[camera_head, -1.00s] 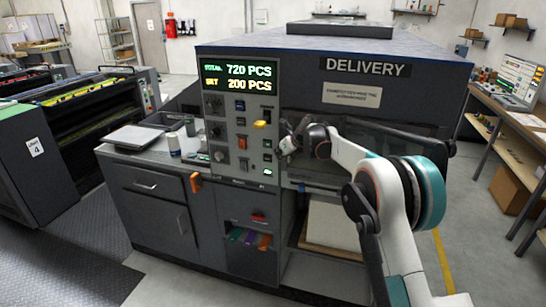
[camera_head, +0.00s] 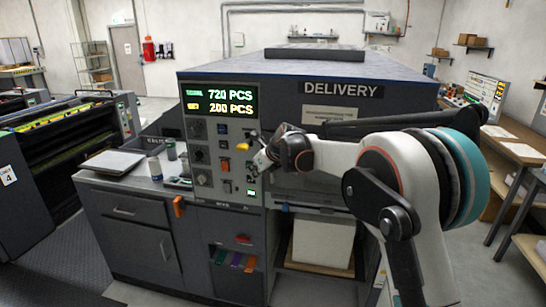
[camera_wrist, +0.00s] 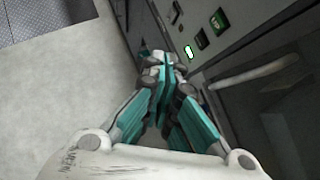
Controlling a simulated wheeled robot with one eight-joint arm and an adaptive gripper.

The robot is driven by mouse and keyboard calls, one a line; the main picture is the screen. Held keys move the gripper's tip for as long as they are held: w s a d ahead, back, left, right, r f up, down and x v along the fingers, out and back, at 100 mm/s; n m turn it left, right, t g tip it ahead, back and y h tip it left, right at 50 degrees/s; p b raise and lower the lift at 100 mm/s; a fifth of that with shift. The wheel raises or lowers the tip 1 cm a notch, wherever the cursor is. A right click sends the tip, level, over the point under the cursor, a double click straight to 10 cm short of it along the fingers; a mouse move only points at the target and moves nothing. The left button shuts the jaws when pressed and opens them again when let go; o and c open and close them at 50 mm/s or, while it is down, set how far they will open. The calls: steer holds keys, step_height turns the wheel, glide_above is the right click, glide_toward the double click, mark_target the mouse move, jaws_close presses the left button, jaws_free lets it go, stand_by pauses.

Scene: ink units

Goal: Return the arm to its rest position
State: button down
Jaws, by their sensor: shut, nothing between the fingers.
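My arm (camera_head: 400,165) reaches in from the right in the head view, bent at a large teal-ringed joint. My gripper (camera_head: 257,168) is at its left end, in front of the right side of the control panel (camera_head: 212,155). In the wrist view my gripper (camera_wrist: 165,62) shows its teal fingers closed together, with nothing between them. I cannot tell whether the fingertips touch the panel.
The delivery unit (camera_head: 345,92) fills the middle. A counter (camera_head: 115,185) with a flat tray and small cans stands left. A paper stack (camera_head: 323,240) sits in the lower bay. A workbench (camera_head: 512,145) is at right. Floor shows at far left and right.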

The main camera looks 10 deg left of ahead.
steer(key=s+d+r+n+h+b, duration=0.1)
steer(key=s+d+r+n, duration=0.25)
steer(key=s+d, duration=0.45)
steer(key=s+d+r+n+t+h+b, duration=0.1)
steer(key=s+d+r+n+b, duration=0.1)
steer(key=s+d+n, duration=0.45)
steer(key=s+d+r+n+h+b, duration=0.1)
steer(key=s+d+r+n, duration=0.15)
steer(key=s+d, duration=0.65)
steer(key=s+d+f+n+h+b, duration=0.1)
steer(key=s+d+f+n, duration=0.3)
steer(key=s, duration=0.4)
steer(key=s+d+f+n+h+b, duration=0.1)
steer(key=s+d+f+n, duration=0.3)
steer(key=s, duration=0.5)
steer(key=s+d+f+n+h+b, duration=0.1)
steer(key=s+d+f+n, duration=0.4)
steer(key=s, duration=0.3)
steer(key=shift+s+f+h+b, duration=0.25)
steer(key=shift+s+h+b, duration=0.05)
